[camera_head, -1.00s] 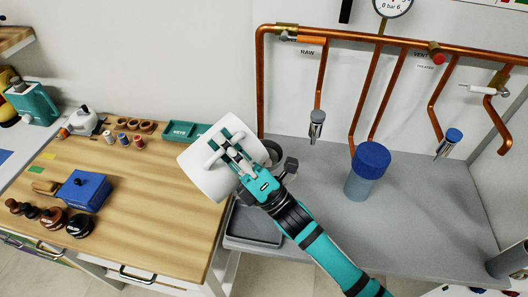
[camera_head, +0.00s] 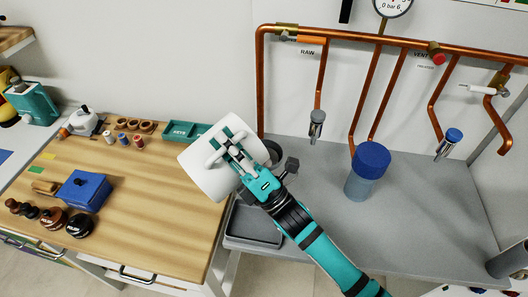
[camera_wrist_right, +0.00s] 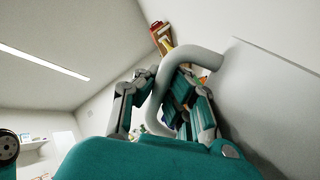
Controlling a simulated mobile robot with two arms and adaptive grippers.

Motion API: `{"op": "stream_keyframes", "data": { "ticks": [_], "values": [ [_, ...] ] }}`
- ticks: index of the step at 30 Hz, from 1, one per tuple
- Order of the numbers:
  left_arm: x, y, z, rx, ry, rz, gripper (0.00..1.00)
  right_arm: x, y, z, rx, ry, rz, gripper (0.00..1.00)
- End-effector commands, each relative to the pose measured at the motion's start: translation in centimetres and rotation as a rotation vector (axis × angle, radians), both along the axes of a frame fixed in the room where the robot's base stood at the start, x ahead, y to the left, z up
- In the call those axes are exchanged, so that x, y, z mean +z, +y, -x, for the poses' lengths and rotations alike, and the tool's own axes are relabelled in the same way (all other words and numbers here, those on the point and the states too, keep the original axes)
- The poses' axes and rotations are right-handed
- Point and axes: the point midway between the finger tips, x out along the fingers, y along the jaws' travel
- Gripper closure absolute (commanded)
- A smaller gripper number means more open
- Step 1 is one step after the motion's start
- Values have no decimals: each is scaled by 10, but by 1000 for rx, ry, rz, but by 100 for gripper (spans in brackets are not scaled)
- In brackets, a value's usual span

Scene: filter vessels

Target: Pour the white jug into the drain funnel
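My right gripper (camera_head: 232,150) is shut on the handle of the white jug (camera_head: 203,176) and holds it above the gap between the wooden worktop and the grey bench. The jug is tilted; its mouth and contents cannot be seen. In the right wrist view, the curved handle of the jug (camera_wrist_right: 158,95) passes between the fingers of the right gripper (camera_wrist_right: 165,105). A dark round rim, perhaps the drain funnel (camera_head: 273,150), shows partly behind the gripper, at the left end of the grey bench. My left gripper is not in view.
A clear vessel with a blue lid (camera_head: 368,170) stands on the grey bench (camera_head: 420,225) under copper pipes with hanging nozzles. A grey tray (camera_head: 252,240) lies below the jug. The wooden worktop (camera_head: 150,200) holds a blue box (camera_head: 84,190), a teal tray (camera_head: 184,132) and small items.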

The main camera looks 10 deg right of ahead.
Motion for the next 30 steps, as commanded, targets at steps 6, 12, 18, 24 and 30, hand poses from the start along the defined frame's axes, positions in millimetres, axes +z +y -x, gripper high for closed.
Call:
{"op": "stream_keyframes", "data": {
  "ticks": [6, 12, 18, 24, 30],
  "values": [
    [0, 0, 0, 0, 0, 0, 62, 3, -1, 0, 0, -1, -9, 100],
    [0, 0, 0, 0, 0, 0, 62, 3, -2, -1, 0, 2, -14, 100],
    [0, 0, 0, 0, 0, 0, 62, 4, -3, -2, 1, 6, -18, 100],
    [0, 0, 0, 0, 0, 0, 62, 4, -4, -2, 1, 9, -23, 100],
    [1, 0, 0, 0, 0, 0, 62, 5, -6, -3, 1, 12, -28, 100]
  ]
}}
